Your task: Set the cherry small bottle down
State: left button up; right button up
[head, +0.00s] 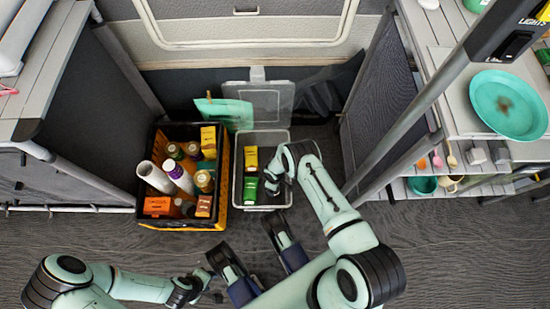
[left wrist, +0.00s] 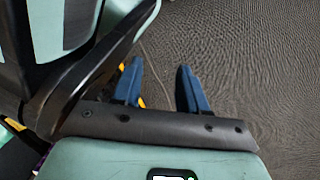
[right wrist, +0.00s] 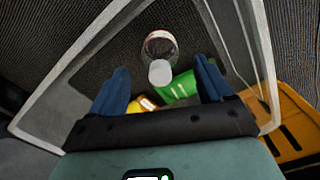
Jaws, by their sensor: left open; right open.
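A small clear bottle with a white cap and dark reddish contents, likely the cherry small bottle (right wrist: 160,48), stands in the clear bin (right wrist: 82,68), seen in the right wrist view. My right gripper (right wrist: 161,68) is open above the bin, fingers apart on either side of the bottle's cap; I see no finger contact. In the head view my right wrist hides the bottle and the fingers; the clear bin (head: 262,205) stands on the floor. My left gripper (head: 250,243) is open and empty in front of the bin; it also shows in the left wrist view (left wrist: 159,66).
The bin also holds a green item (head: 250,190) and a yellow item (head: 251,158). A black and yellow crate (head: 222,180) full of bottles and boxes stands close at its left. Shelves with a teal plate (head: 508,105) are at right.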

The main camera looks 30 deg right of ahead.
notch_tip(320, 180, up, 7)
jog(key=shift+r+p, duration=0.2)
jog(key=shift+p, duration=1.05)
jog(key=shift+s+r, duration=0.2)
jog(key=shift+r, duration=0.05)
pick_arm(q)
jog(key=w+r+t, duration=0.2)
jog(key=w+r, duration=0.2)
jog(key=w, duration=0.2)
jog(key=shift+d+r, duration=0.35)
jog(key=shift+d, duration=0.05)
pick_arm(e)
jog(key=s+a+r+m+t+y, duration=0.2)
jog(key=s+a+r+m, duration=0.1)
jog(key=s+r+m, duration=0.8)
jog(key=s+r, duration=0.3)
jog(key=shift+s+a+m, duration=0.15)
jog(key=shift+s+m, duration=0.25)
jog(key=shift+r, duration=0.1)
